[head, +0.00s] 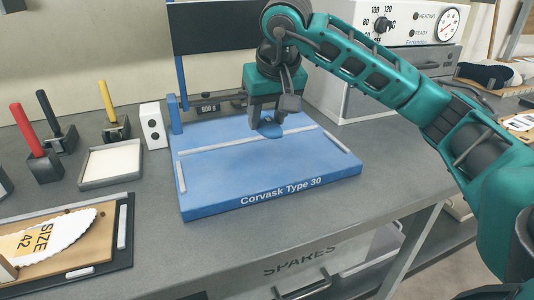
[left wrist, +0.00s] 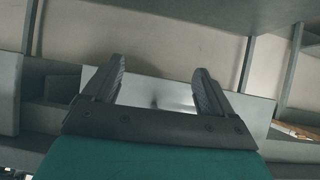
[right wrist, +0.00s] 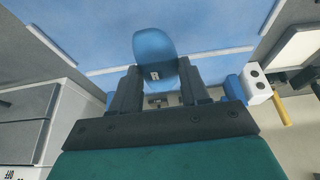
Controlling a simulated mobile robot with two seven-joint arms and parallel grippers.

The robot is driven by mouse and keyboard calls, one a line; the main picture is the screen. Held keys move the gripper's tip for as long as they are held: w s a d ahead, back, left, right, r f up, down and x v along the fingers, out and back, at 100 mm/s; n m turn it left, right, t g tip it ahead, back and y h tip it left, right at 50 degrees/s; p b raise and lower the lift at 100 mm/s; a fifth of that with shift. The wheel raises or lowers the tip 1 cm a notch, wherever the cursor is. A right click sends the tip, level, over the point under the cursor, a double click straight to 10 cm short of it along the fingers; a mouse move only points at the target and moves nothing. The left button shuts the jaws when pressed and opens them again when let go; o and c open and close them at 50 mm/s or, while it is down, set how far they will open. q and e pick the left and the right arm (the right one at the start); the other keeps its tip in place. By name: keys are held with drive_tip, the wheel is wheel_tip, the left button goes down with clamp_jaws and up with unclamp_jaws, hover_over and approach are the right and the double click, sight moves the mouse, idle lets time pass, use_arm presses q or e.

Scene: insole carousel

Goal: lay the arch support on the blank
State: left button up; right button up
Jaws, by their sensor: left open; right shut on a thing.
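The arch support is a small blue rounded piece (head: 269,131), held in my right gripper (head: 272,118) over the back middle of the blue board. In the right wrist view the arch support (right wrist: 153,42) sticks out beyond the two fingertips, with a small pale label on it. I cannot tell whether it touches the board. A white insole blank marked SIZE 42 (head: 55,238) lies on a brown board at the lower left, partly cut off by the frame. My left gripper (left wrist: 155,80) is open and empty in the left wrist view; it is outside the head view.
The blue board (head: 230,190) reads Corvask Type 30 and has pale strips. Left of it stand a white block (head: 155,125), a shallow tray (head: 112,163) and upright red, black and yellow handles. A heater unit (head: 400,30) is behind right. A SPARES drawer (head: 310,265) is below.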

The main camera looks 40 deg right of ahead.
sight(269, 125)
wheel_tip(269, 125, down, 3)
drive_tip(key=shift+r, duration=0.1)
drive_tip(key=shift+f, duration=0.5)
wheel_tip(269, 125, down, 4)
drive_tip(key=shift+r+b, duration=0.2)
drive_tip(key=shift+b, duration=0.45)
